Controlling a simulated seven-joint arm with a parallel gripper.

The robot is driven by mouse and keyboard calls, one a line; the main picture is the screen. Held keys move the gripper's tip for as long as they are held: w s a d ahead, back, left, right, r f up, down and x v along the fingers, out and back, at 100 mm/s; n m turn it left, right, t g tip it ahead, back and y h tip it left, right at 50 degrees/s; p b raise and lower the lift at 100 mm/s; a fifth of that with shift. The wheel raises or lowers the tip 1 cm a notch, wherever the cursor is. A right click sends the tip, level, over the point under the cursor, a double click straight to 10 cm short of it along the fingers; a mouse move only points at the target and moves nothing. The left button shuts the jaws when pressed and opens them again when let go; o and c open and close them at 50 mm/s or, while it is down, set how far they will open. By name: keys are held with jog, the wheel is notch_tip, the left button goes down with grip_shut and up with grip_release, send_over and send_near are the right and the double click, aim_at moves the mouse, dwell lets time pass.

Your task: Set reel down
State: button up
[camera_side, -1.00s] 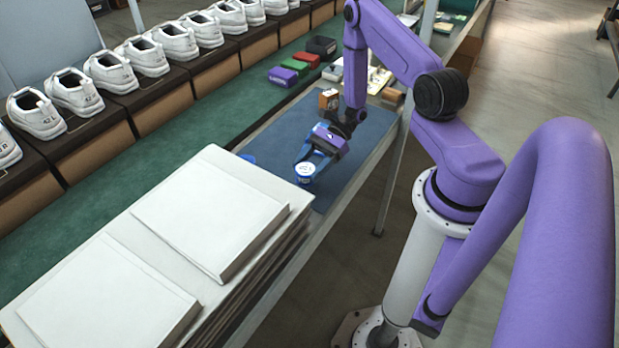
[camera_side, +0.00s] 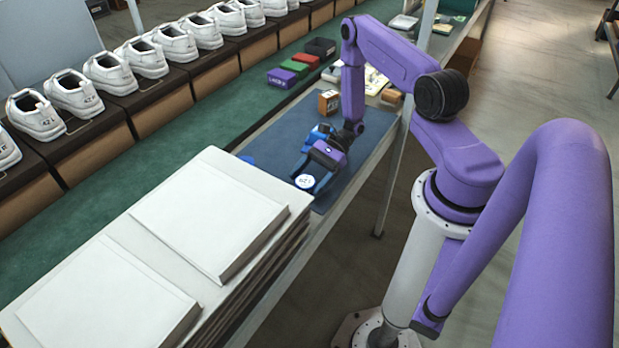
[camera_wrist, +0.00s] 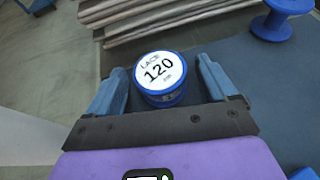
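The reel (camera_side: 304,181) has a white top and blue rims and stands upright on the blue mat (camera_side: 345,180) near the white stack. In the wrist view the reel (camera_wrist: 160,72) reads "LACE 120 cm" and sits between my gripper's fingers (camera_wrist: 162,80). Dark gaps show between the fingers and the reel, clearest on the right, so my gripper (camera_side: 308,176) looks open around it. The reel's underside is hidden.
A second blue reel (camera_wrist: 273,22) stands to the right in the wrist view. A stack with white boards (camera_side: 210,215) lies close in front. An orange-brown box (camera_side: 328,102) and a blue object (camera_side: 319,133) are behind my gripper. White shoes line the conveyor.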

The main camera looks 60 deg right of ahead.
jog(key=shift+r, duration=0.1)
jog(key=shift+d+r, duration=0.1)
jog(key=shift+d, duration=0.05)
jog(key=v, duration=1.1)
jog(key=shift+d+r, duration=0.15)
jog(key=shift+r, duration=0.25)
jog(key=s+a+r+n+g+h, duration=0.2)
jog(key=a+r+n+g+h, duration=0.2)
jog(key=a+r+n, duration=0.35)
jog(key=s+a+r+n+g+h, duration=0.2)
jog(key=a+r+n+g+h, duration=0.25)
jog(key=a+r+n, duration=0.35)
jog(key=s+a+r+n+t+h, duration=0.2)
jog(key=s+a+r+n+t, duration=0.1)
jog(key=s+n, duration=0.3)
jog(key=s+a+r+n+t+h, duration=0.2)
jog(key=s+n, duration=0.5)
jog(key=n, duration=0.4)
notch_tip(320, 180, up, 3)
jog(key=shift+s+a+f+t, duration=0.25)
jog(key=shift+a+t, duration=0.15)
jog(key=shift+t, duration=0.15)
